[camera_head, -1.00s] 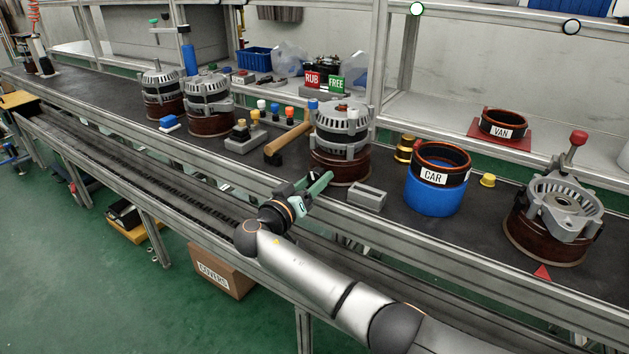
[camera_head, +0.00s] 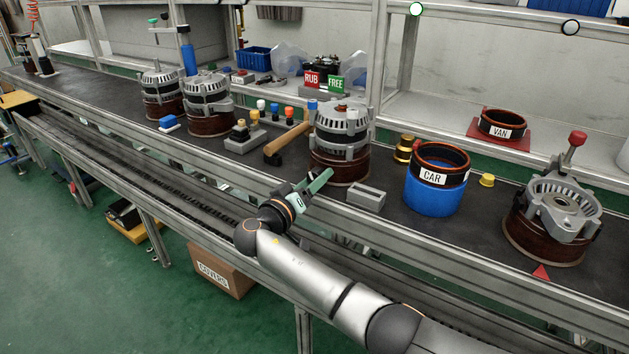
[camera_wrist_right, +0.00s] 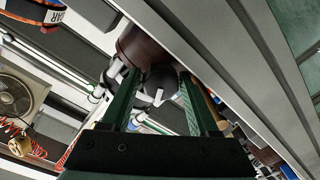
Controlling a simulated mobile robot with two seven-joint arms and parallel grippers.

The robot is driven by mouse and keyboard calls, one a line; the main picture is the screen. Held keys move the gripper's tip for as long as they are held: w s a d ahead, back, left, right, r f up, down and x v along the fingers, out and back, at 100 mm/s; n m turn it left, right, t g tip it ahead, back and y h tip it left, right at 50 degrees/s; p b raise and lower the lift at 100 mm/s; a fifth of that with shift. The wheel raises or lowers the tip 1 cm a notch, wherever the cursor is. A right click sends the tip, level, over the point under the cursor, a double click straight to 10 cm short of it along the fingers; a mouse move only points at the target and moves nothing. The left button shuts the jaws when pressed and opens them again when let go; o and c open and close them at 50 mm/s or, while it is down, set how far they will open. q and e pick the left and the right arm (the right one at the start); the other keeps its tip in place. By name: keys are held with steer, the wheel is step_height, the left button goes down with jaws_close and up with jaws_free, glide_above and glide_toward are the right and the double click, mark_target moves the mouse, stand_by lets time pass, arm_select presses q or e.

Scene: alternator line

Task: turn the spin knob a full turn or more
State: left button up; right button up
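A silver alternator (camera_head: 341,133) stands on a brown round base (camera_head: 338,168) at the middle of the bench, with a small red part (camera_head: 341,107) on top. At the right, another unit (camera_head: 563,203) has an upright post with a red ball knob (camera_head: 578,138). I cannot tell for certain which is the spin knob. My right gripper (camera_head: 322,181) is in front of the middle alternator's base, low by the bench's front edge, apart from both red parts. In the right wrist view its green fingers (camera_wrist_right: 158,85) stand wide apart, with nothing clearly held. My left gripper is not in view.
A grey block (camera_head: 367,196) lies just right of my gripper, and a blue-based CAR ring (camera_head: 435,201) stands beyond it. A wooden-handled hammer (camera_head: 287,139) lies left of the middle alternator. RUB (camera_head: 312,80) and FREE (camera_head: 336,84) signs stand behind.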

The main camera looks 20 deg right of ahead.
steer(key=o, duration=0.3)
steer(key=shift+f, duration=0.1)
